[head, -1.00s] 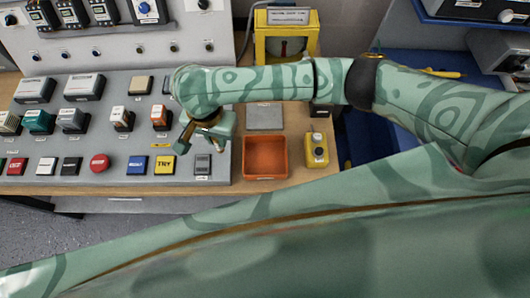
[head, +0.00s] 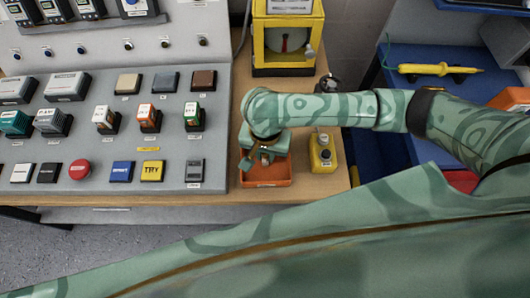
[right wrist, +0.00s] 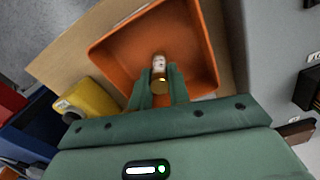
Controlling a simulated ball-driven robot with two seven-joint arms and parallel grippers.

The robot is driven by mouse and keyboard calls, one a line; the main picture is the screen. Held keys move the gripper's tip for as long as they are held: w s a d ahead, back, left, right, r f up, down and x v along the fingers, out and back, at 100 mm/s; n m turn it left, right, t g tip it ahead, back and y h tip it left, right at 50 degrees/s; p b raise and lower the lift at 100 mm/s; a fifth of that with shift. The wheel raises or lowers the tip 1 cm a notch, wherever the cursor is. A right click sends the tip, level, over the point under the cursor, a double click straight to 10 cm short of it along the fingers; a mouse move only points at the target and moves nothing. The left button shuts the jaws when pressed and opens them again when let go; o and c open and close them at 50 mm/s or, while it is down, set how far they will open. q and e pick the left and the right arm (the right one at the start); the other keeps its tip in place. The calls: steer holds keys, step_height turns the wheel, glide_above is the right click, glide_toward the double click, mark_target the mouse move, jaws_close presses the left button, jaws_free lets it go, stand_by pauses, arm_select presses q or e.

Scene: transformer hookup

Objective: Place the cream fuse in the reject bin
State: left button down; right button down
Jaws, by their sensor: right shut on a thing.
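My right gripper (head: 263,160) is over the orange bin (head: 266,184) at the bench's front edge. In the right wrist view, the right gripper (right wrist: 161,78) is shut on the cream fuse (right wrist: 159,66), a small cylinder with a pale printed body and a brassy end. The fuse is above the floor of the orange bin (right wrist: 115,57), which looks otherwise empty. How high it is held is hard to tell. In the head view the arm hides part of the bin, and the fuse is not clearly seen. My left gripper is not in view.
A yellow control box (head: 321,152) stands just right of the bin. The grey sloped panel (head: 222,140) with switches and buttons is on the left. A yellow-framed unit (head: 287,38) stands behind. A yellow tool (head: 440,69) lies on the blue surface at right.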

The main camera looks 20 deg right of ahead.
steer(key=c, duration=1.3)
jaws_free()
step_height(320, 180, up, 12)
steer(key=p, duration=0.7)
steer(key=shift+r, duration=0.1)
steer(key=shift+s+a, duration=0.1)
